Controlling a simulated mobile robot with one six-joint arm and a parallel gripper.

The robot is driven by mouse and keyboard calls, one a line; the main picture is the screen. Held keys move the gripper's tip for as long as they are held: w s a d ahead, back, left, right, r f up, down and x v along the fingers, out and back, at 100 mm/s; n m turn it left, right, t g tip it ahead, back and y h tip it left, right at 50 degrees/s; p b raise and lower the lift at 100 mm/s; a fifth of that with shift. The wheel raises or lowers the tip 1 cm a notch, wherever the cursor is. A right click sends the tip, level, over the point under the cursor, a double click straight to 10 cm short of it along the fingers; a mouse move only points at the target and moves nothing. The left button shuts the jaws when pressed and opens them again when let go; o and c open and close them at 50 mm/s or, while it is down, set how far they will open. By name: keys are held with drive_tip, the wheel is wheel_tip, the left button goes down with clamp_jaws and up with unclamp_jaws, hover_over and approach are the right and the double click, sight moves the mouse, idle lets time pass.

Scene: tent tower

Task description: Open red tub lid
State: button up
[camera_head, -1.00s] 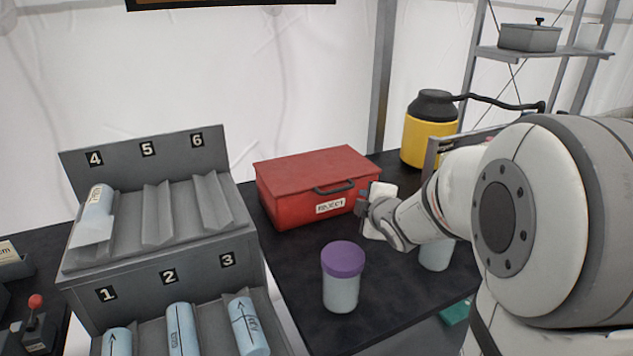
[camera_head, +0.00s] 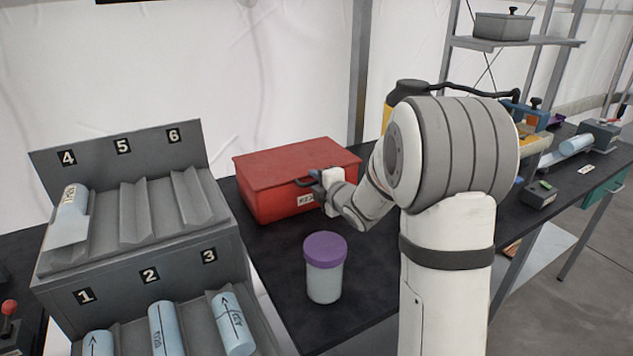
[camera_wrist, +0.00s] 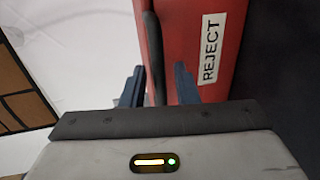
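The red tub (camera_head: 265,200) stands on the black table with its flat red lid (camera_head: 290,158) closed. A white "REJECT" label (camera_wrist: 209,52) is on its front, and a dark handle (camera_wrist: 153,58) sticks out there. My gripper (camera_head: 316,182) is at the front of the tub, by the handle. In the wrist view my gripper (camera_wrist: 158,84) has its two blue-grey fingers apart, with the handle seen between them. Whether a finger touches the handle I cannot tell. In the head view the gripper and wrist hide part of the handle and label.
A pale jar with a purple lid (camera_head: 325,265) stands on the table in front of the tub. A grey numbered rack (camera_head: 130,245) with pale cylinders is at left. A yellow container with a black top (camera_head: 407,92) is behind my arm. Table room is free around the jar.

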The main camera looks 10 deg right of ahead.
drive_tip(key=shift+c, duration=0.2)
clamp_jaws()
idle(0.4)
